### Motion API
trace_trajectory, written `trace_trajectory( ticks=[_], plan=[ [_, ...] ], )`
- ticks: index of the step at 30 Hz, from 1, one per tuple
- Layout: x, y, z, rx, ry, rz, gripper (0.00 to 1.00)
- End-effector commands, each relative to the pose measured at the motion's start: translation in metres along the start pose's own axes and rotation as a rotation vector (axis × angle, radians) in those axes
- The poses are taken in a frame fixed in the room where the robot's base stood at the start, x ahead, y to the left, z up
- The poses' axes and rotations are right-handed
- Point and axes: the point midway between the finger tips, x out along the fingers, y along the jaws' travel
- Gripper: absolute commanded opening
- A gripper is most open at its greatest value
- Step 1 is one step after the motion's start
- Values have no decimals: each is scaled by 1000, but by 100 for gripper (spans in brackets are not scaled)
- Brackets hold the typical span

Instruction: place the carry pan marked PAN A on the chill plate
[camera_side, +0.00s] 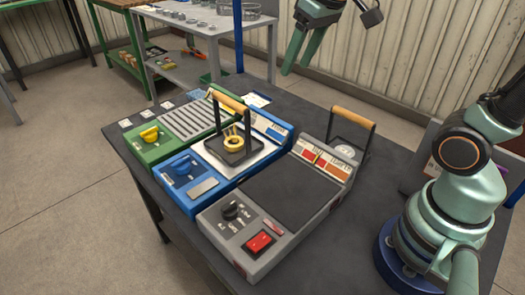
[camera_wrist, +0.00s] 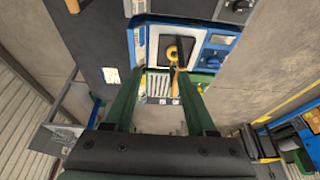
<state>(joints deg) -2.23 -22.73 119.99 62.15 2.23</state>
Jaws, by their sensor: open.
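A black carry pan (camera_side: 232,158) with a wooden handle sits on the pale plate (camera_side: 212,159) of the blue unit and holds a gold ring-shaped piece (camera_side: 234,143). It also shows in the wrist view (camera_wrist: 184,50). A second carry pan (camera_side: 368,141) with a wooden handle stands behind the grey unit, with a pale round piece in it. I cannot read a PAN A mark on either pan, nor a label naming the chill plate. My gripper (camera_side: 296,70) is open and empty, high above the table's back edge. Its fingers (camera_wrist: 160,76) frame the near wooden handle from afar.
The grey unit (camera_side: 265,252) has a bare dark top plate (camera_side: 290,190), a knob and a red switch. The green unit (camera_side: 148,150) has a slatted top (camera_side: 187,118). Both tops look clear. A shelf bench (camera_side: 205,30) stands behind the table.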

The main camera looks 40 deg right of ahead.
Motion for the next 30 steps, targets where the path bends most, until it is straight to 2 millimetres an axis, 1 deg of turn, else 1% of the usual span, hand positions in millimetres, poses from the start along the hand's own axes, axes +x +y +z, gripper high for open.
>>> trace_trajectory(
  ticks=[1, 3, 6, 9, 14, 30],
  plan=[
    [1, 4, 14, 2, 29, 2, 56],
    [6, 7, 31, 0, 61, 5, 56],
    [13, 11, 50, -1, 99, 9, 56],
    [19, 13, 62, -2, 122, 12, 56],
    [24, 14, 68, -3, 135, 14, 56],
    [24, 14, 68, -3, 133, 14, 56]
  ],
)
